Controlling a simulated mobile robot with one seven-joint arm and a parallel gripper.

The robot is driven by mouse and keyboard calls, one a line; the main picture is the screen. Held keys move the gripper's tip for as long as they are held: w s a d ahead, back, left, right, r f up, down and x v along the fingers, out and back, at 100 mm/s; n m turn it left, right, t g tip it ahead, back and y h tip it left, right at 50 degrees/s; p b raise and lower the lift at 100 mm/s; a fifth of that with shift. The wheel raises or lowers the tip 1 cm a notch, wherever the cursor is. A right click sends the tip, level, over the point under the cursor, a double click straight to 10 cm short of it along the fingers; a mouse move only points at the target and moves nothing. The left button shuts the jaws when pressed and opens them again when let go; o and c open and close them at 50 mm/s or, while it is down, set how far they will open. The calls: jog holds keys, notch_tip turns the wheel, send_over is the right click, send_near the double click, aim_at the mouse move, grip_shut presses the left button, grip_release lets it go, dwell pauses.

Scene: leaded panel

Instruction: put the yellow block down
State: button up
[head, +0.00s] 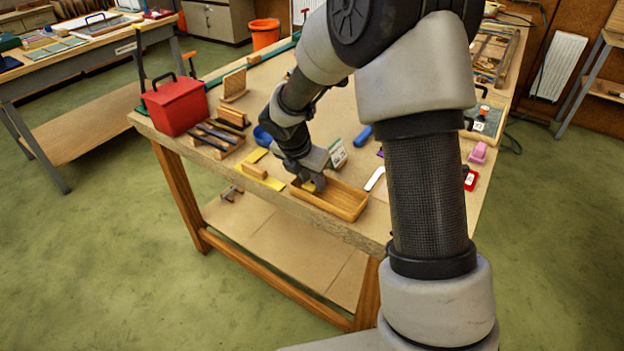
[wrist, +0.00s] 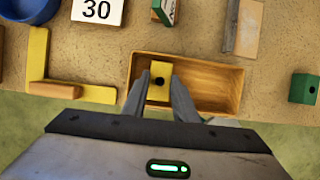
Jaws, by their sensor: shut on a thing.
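The yellow block (wrist: 158,70), with a dark round spot on its top, is between the two fingers of my gripper (wrist: 158,88). In the head view my gripper (head: 312,182) points down over the left end of a shallow wooden tray (head: 350,207), and only a bit of yellow shows there. In the wrist view the block lies within the left part of the tray (wrist: 238,92), near its left wall. The right part of the tray is empty. I cannot tell whether the block touches the tray floor.
A yellow L-shaped piece (wrist: 38,62) with a wooden bar (wrist: 55,90) lies left of the tray. A card marked 30 (wrist: 97,10) and a green block (wrist: 303,88) are nearby. A red box (head: 175,106) stands further left. The bench's front edge is close to the tray.

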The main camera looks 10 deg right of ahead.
jog(key=shift+f, duration=0.15)
jog(key=o, duration=1.1)
